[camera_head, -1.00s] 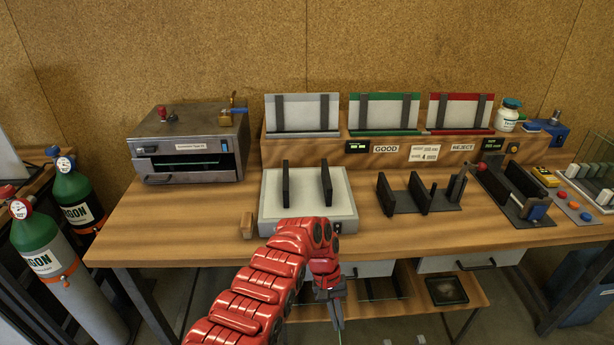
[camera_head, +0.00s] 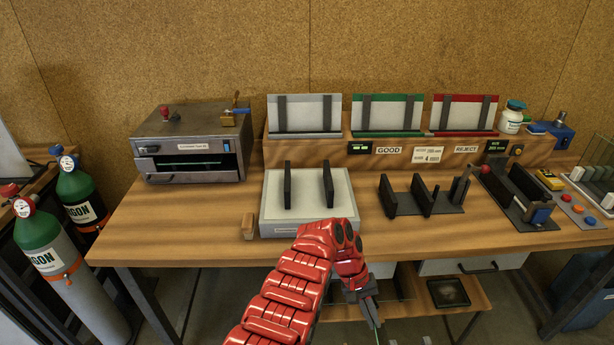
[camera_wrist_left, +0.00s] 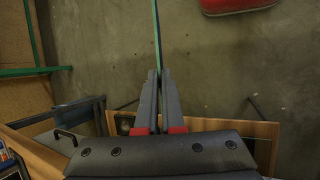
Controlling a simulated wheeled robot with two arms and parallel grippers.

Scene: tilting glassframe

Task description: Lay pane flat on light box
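The light box (camera_head: 308,214) is a pale flat box on the bench with two dark upright bars on top. No pane lies on it. My left gripper (camera_head: 368,303) hangs in front of the bench edge, below and to the right of the light box. Its fingers (camera_wrist_left: 159,85) are close together on a thin greenish glass pane (camera_wrist_left: 156,35), seen almost edge-on in the left wrist view. In the head view only a thin line of the pane (camera_head: 376,325) shows below the fingers. My right gripper is not in view.
A dark slotted rack (camera_head: 407,206) stands right of the light box, and a small wooden block (camera_head: 248,226) sits at its left. A metal oven-like unit (camera_head: 190,145) is at the back left. GOOD and REJECT racks (camera_head: 388,112) stand behind. Bench left of the block is clear.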

